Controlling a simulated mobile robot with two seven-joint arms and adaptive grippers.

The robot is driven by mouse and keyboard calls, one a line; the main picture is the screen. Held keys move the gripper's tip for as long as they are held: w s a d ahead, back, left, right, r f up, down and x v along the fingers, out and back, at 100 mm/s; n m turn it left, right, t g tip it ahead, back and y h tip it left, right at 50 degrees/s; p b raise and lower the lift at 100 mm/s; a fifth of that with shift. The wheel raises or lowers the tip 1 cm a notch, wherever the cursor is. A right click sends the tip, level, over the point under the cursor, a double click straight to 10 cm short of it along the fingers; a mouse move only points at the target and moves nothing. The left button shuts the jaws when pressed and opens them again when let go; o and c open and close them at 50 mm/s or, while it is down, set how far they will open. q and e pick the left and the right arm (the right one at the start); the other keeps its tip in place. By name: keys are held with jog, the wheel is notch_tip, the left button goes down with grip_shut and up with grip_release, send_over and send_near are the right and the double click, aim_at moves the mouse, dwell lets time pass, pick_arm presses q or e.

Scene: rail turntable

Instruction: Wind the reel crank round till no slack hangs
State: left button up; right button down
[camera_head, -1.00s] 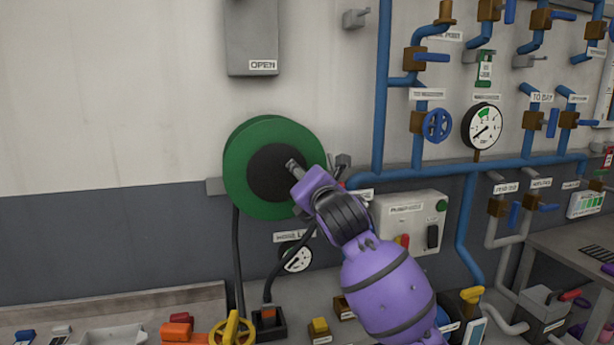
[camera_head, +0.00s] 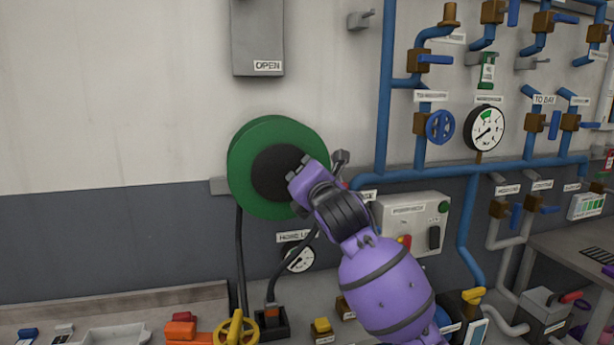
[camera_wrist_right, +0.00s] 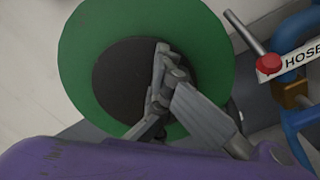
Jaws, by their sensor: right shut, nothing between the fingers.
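The green hose reel (camera_head: 262,136) with a dark hub (camera_head: 275,172) is on the wall in the head view; the green disc (camera_wrist_right: 85,60) fills much of the right wrist view. A black hose (camera_head: 241,262) hangs below it, with another hose length (camera_head: 287,266) curving down to a dark box. My right gripper (camera_head: 294,178) is in front of the hub's right side. In the right wrist view its grey fingers (camera_wrist_right: 162,78) are shut and empty over the dark hub. A grey handle-like piece (camera_head: 340,157) shows just right of the gripper; I cannot tell if it is the crank. My left gripper is not in view.
A grey control box (camera_head: 412,220) and blue pipes (camera_head: 383,100) are to the right. The wall left of the reel is clear.

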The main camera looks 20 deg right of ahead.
jog(key=shift+w+d+f+g+h, duration=0.1)
jog(key=shift+d+f+g+h, duration=0.1)
jog(key=shift+d+f, duration=0.35)
jog(key=shift+w+d+f+g+h, duration=0.1)
jog(key=shift+d+f+h, duration=0.15)
jog(key=shift+f, duration=0.45)
jog(key=shift+a+r, duration=0.1)
jog(key=shift+r, duration=0.25)
jog(key=shift+w+a+r, duration=0.1)
jog(key=shift+r, duration=0.1)
jog(key=shift+a+r, duration=0.15)
jog(key=shift+r, duration=0.25)
jog(key=shift+a+r, duration=0.1)
jog(key=shift+r, duration=0.05)
jog(key=shift+s+a+r, duration=0.2)
jog(key=shift+r, duration=0.1)
jog(key=shift+r, duration=0.1)
